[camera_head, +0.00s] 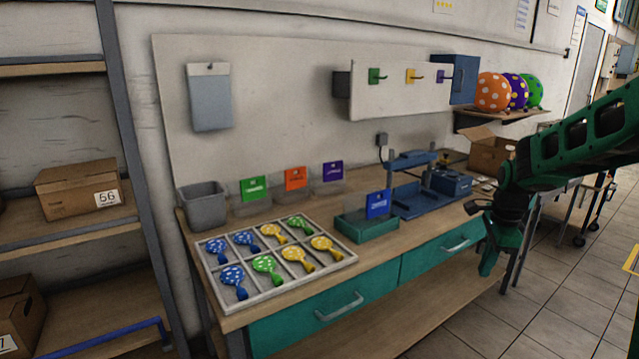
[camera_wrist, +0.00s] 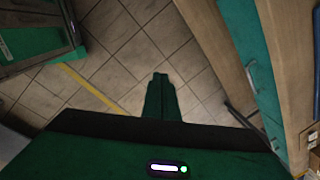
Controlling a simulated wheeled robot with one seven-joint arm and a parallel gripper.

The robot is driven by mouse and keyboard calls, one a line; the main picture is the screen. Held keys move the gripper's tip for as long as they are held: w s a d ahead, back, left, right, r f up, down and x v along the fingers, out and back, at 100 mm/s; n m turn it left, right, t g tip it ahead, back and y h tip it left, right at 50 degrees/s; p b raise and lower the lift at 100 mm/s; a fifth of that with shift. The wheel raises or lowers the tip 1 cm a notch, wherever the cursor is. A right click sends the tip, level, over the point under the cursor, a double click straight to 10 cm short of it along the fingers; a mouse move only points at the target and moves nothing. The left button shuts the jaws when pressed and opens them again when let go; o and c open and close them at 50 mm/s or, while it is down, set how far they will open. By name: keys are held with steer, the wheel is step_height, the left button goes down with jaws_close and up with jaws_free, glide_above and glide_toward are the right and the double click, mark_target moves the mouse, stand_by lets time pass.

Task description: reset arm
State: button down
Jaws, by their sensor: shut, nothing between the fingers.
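My gripper (camera_head: 487,268) hangs at the right of the head view, in front of the workbench (camera_head: 410,332), with its fingers pointing down. In the wrist view my gripper (camera_wrist: 160,77) shows its two fingers together over the tiled floor. It is shut and holds nothing. My green arm reaches in from the right edge of the head view. The bench front and a drawer show at the right of the wrist view, apart from the fingers.
A compartment tray (camera_head: 345,262) with several balloons lies on the bench. A blue press (camera_head: 415,203) and a green box (camera_head: 352,230) stand beside it. An open carton (camera_head: 488,155) is behind my arm. Floor (camera_head: 560,300) below the gripper is clear.

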steer(key=s+a+r+n+g, duration=0.1)
steer(key=s+r+n, duration=0.2)
steer(key=s+n, duration=1.1)
steer(key=s, duration=2.1)
steer(key=shift+s+r+g, duration=0.15)
steer(key=shift+s+g, duration=0.25)
